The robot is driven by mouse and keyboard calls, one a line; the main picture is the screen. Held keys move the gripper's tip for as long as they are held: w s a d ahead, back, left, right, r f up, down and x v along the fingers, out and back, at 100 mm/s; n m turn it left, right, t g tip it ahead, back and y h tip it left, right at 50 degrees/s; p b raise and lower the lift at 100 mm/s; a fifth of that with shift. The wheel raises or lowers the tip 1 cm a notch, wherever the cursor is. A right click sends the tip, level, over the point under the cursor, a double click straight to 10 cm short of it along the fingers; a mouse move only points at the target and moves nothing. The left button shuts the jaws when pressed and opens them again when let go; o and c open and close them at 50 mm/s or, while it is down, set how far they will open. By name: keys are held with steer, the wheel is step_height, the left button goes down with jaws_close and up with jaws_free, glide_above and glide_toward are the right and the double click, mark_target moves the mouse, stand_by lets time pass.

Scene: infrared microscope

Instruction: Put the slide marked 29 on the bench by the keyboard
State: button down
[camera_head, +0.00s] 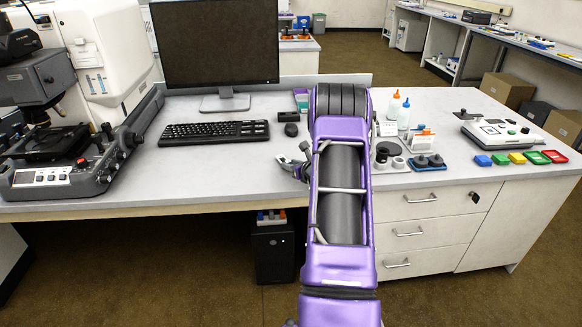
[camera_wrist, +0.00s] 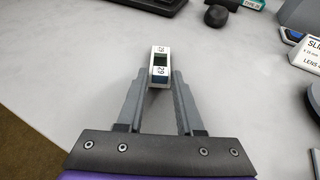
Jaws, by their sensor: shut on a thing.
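The keyboard (camera_head: 214,132) lies on the bench in front of the monitor, to the left of my arm. In the wrist view a corner of the keyboard (camera_wrist: 158,4) shows at the top. In the head view my arm hides most of the gripper.
A mouse (camera_head: 291,129) sits right of the keyboard. The microscope (camera_head: 60,150) stands at the left. Bottles (camera_head: 394,105), dark round parts and a white device (camera_head: 500,132) stand right of my arm. Bare bench lies in front of the keyboard.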

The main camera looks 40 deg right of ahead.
steer(key=shift+f, duration=0.15)
steer(key=shift+f, duration=0.15)
steer(key=c, duration=0.5)
jaws_free()
steer(key=shift+c, duration=0.2)
steer(key=shift+r, duration=0.25)
steer(key=v, duration=1.2)
steer(key=shift+f+p, duration=0.15)
steer(key=shift+p, duration=0.3)
